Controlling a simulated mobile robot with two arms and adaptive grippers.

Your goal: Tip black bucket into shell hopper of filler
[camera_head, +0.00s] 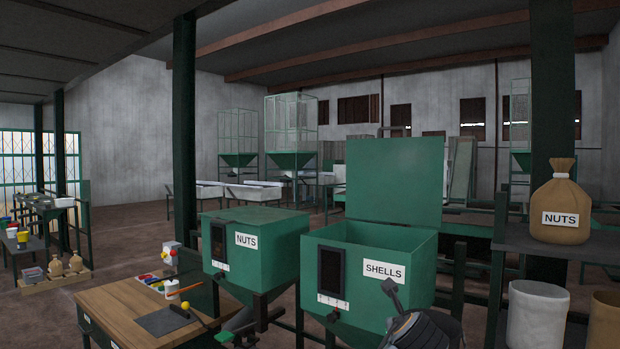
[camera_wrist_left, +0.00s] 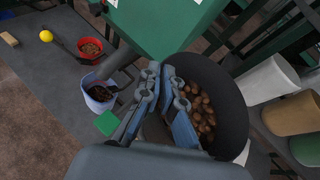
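The black bucket (camera_wrist_left: 228,92) is at the right of my left gripper in the left wrist view, with brown pieces (camera_wrist_left: 200,115) inside. My left gripper (camera_wrist_left: 168,85) has its fingers on either side of the bucket's near wall and looks shut on it. The green shell hopper (camera_head: 348,287), labelled SHELLS, stands in the head view with its lid (camera_head: 395,180) raised and its top open. Its green body (camera_wrist_left: 165,22) seems to show at the top of the left wrist view. Dark grey arm parts show at the bottom of the head view; my right gripper cannot be made out clearly.
The green NUTS hopper (camera_head: 258,262) stands left of the shell hopper with its top closed. A wooden table (camera_head: 125,300) is at the lower left. A NUTS sack (camera_head: 560,205), a white bucket (camera_head: 537,315) and a tan bucket (camera_head: 606,320) are at the right. A dark post stands behind them.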

